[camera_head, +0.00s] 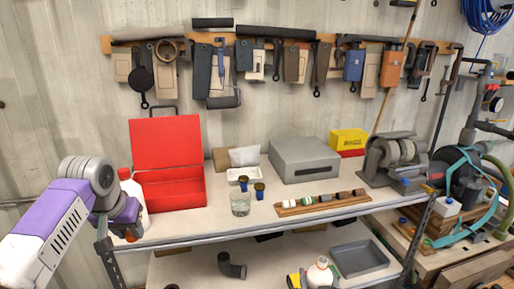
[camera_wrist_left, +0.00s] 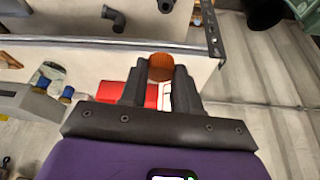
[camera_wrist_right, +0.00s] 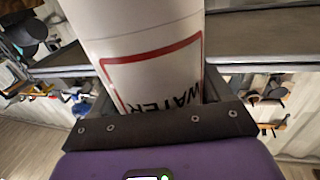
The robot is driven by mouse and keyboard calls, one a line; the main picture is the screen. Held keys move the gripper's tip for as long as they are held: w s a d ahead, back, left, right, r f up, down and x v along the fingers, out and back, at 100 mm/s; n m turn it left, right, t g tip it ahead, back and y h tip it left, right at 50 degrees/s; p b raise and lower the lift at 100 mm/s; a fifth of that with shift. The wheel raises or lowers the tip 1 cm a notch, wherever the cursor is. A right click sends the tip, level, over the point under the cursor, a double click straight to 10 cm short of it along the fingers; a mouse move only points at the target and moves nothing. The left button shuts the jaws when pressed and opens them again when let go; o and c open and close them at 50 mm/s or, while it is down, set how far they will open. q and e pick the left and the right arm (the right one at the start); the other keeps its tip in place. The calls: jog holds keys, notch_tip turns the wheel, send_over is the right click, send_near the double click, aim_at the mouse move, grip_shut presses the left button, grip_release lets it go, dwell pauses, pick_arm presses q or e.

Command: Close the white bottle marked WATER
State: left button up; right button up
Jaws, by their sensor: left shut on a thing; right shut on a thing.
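The white bottle marked WATER (camera_wrist_right: 150,45) fills the right wrist view, with a red-framed label. My right gripper (camera_wrist_right: 155,90) is shut around its body. A white bottle (camera_head: 320,273) at the bottom edge of the head view, in front of the table, appears to be the same one; its top is too small to read clearly. My left gripper (camera_head: 128,232) is at the table's left front corner, shut on an orange cap (camera_wrist_left: 160,67). The cap also shows in the head view (camera_head: 130,236), well left of the WATER bottle and apart from it.
A white bottle with a red cap (camera_head: 125,173) stands behind my left gripper, beside the open red box (camera_head: 172,190). A glass (camera_head: 240,205), grey box (camera_head: 304,160) and wooden rack (camera_head: 322,203) stand on the table. A lower shelf holds a black pipe elbow (camera_head: 231,266) and grey tray (camera_head: 358,259).

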dwell(0.4)
jog(key=s+a+f+n+g+y, duration=0.2)
jog(key=s+a+f+n+y, duration=0.2)
jog(key=a+f+y, duration=0.1)
jog(key=s+a+f+n+g+y, duration=0.2)
jog(key=s+a+f+n+y, duration=0.1)
jog(key=a+f+y, duration=0.3)
notch_tip(320, 180, down, 2)
jog(key=a+n, duration=0.1)
jog(key=a, duration=0.1)
jog(key=shift+s+a+f+y, duration=0.25)
jog(key=shift+s+a+y, duration=0.05)
jog(key=shift+s, duration=0.1)
pick_arm(q)
jog(key=s+d+f+m+g+h, duration=0.1)
jog(key=d+f+m+g, duration=0.1)
jog(key=d+f+m, duration=0.3)
jog(key=s+d+f+m+g+h, duration=0.1)
jog(key=d+f+m+g, duration=0.2)
jog(key=d+m, duration=1.1)
jog(key=s+d+f+m+g+h, duration=0.1)
jog(key=d+f+m+g, duration=0.1)
jog(key=d+f+m, duration=0.7)
jog(key=d, duration=0.6)
jog(key=shift+s+d+f+m+g, duration=0.2)
jog(key=shift+s+f+m+g, duration=0.05)
jog(key=shift+s+m+g, duration=0.1)
jog(key=shift+f, duration=2)
